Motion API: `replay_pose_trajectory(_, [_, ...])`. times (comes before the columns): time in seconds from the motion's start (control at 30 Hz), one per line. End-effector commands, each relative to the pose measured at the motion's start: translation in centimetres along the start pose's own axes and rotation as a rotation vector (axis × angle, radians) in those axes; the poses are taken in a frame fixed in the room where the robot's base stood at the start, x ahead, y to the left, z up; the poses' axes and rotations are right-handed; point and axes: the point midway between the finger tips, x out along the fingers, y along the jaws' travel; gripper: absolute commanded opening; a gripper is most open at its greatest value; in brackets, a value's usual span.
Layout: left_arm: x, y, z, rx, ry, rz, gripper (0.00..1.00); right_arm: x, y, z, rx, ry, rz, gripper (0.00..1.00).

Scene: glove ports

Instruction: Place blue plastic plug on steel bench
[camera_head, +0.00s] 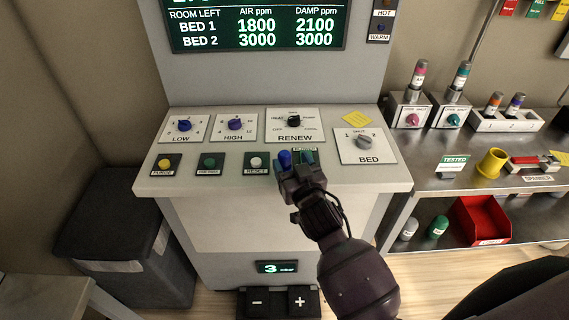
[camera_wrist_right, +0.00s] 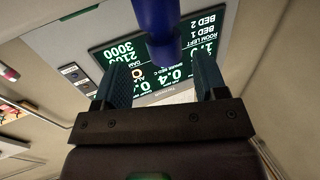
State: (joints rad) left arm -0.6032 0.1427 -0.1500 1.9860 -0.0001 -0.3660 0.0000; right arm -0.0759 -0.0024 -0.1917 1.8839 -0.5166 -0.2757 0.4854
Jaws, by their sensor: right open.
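A blue piece (camera_head: 285,158), which looks like the blue plug, stands upright at the right end of the lower button row on the console. My right gripper (camera_head: 296,164) is open at it, with one teal finger just to its right. In the right wrist view the blue piece (camera_wrist_right: 158,25) reaches in from the top edge and ends between the two spread fingers of the gripper (camera_wrist_right: 164,80). Contact cannot be told. The steel bench (camera_head: 455,143) is at the right, beyond the console. My left gripper is not in view.
The console (camera_head: 225,185) carries several knobs and buttons. The bench holds sample holders (camera_head: 410,110), a yellow cup-like piece (camera_head: 491,163) and a red spanner (camera_head: 530,162). A red bin (camera_head: 482,220) is on its lower shelf. Bare steel shows mid-bench. A dark bin (camera_head: 125,240) stands left.

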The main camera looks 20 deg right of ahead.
Motion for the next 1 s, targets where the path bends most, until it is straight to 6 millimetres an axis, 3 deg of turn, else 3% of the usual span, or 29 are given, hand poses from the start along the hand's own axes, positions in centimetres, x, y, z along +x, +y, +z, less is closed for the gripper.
replay_pose_trajectory(0.5, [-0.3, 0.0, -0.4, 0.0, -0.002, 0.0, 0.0, 5.0, -0.7, -0.1, -0.001, -0.001, 0.0, 0.66])
replay_pose_trajectory(0.8, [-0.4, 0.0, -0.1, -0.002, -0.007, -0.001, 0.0, 5.4, -0.6, -0.1, 0.0, -0.001, 0.0, 0.66])
replay_pose_trajectory(0.83, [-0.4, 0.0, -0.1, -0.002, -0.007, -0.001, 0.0, 5.4, -0.7, -0.1, 0.0, -0.001, 0.0, 0.64])
replay_pose_trajectory(1.0, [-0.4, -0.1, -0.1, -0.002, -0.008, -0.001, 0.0, 5.4, -0.6, -0.1, 0.0, -0.001, 0.0, 0.38])
